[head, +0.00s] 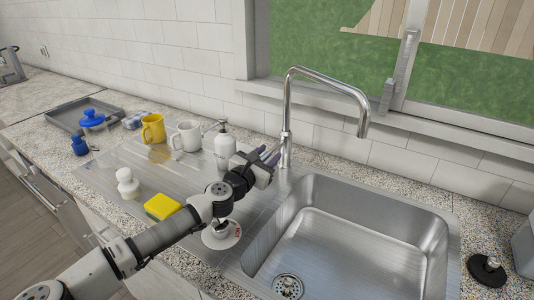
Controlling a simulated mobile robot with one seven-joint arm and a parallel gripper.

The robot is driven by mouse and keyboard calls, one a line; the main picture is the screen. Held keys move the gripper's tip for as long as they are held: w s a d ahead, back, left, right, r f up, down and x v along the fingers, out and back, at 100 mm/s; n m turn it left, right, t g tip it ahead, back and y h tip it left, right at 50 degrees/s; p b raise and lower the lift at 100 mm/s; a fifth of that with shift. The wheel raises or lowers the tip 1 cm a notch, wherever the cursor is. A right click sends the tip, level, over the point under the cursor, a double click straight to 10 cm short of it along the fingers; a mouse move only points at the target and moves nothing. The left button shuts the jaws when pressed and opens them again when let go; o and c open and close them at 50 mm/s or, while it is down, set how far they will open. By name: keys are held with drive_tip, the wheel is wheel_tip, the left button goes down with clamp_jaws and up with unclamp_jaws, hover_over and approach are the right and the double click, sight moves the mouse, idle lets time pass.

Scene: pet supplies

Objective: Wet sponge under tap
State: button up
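A yellow sponge (161,206) with a green layer lies on the ribbed drainboard (105,172), left of the sink. The chrome tap (287,100) rises behind the sink and its spout end (363,128) hangs over the basin. The steel sink basin (345,245) looks empty, with a round drain (287,286) near the front. My gripper (266,154) is close to the tap's base, left of it and well away from the sponge. Its two dark fingertips appear apart with nothing between them. Whether they touch the tap is too small to tell.
A yellow mug (153,128), a white mug (187,136), a white bottle (225,150) and a small white item (127,184) stand on the drainboard. A grey tray (68,113) and blue items (93,119) are at the left. A black-based object (487,269) stands right of the sink.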

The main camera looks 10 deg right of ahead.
drive_tip(key=shift+c, duration=0.4)
clamp_jaws()
drive_tip(key=r+p, duration=0.1)
drive_tip(key=p, duration=0.1)
drive_tip(key=shift+d+r+g+y+p, duration=0.1)
drive_tip(key=shift+g+y+p, duration=0.2)
drive_tip(key=shift+p, duration=0.95)
drive_tip(key=shift+g+y, duration=0.3)
drive_tip(key=shift+o, duration=0.4)
unclamp_jaws()
